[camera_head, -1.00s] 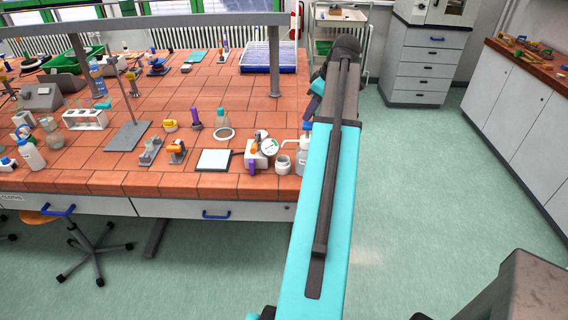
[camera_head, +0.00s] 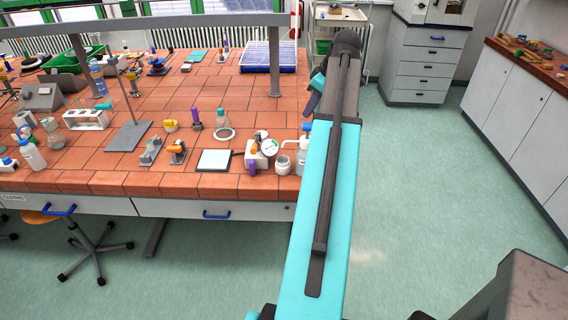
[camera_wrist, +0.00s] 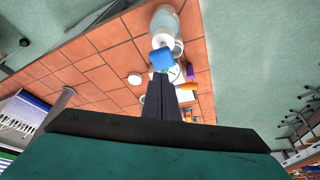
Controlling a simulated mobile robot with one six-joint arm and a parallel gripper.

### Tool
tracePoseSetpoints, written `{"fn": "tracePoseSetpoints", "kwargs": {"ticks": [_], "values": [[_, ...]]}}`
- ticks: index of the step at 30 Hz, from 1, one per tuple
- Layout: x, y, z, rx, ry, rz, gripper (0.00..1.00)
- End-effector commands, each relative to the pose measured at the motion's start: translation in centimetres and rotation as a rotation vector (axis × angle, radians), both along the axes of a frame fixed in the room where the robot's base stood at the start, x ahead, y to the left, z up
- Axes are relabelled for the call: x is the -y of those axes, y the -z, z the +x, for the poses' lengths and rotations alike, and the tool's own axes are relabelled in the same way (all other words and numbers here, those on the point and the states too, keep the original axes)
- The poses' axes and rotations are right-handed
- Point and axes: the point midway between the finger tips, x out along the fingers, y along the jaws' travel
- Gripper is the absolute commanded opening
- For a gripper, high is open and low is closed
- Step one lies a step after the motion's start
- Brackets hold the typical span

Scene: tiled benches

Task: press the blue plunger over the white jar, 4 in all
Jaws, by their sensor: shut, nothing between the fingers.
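A pump bottle with a pale body (camera_head: 301,160) stands at the bench's front right corner. Its blue plunger (camera_head: 307,127) is on top, partly hidden by my arm, and its white spout points left over the white jar (camera_head: 283,166). In the wrist view the blue plunger (camera_wrist: 161,58) is just beyond the tips of my gripper (camera_wrist: 163,80), with the pale bottle (camera_wrist: 165,22) behind it. My gripper is shut and empty. I see a gap in the picture but cannot tell the true distance. The jar is partly hidden behind the plunger there.
A clear flask (camera_head: 221,120) and a ring are farther back. A shelf post (camera_head: 274,60) rises behind. Open floor lies to the right.

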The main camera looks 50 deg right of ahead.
Motion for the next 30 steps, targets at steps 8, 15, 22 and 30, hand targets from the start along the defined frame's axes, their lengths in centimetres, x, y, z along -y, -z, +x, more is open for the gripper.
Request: {"fn": "tracePoseSetpoints", "kwargs": {"ticks": [8,15,22,30], "values": [[0.0,-2.1,0.0,0.000,0.000,0.000,0.00],[0.0,-3.6,0.0,0.000,0.000,0.000,0.00],[0.0,-4.4,0.0,0.000,0.000,0.000,0.00],[0.0,-4.4,0.0,0.000,0.000,0.000,0.00]]}}
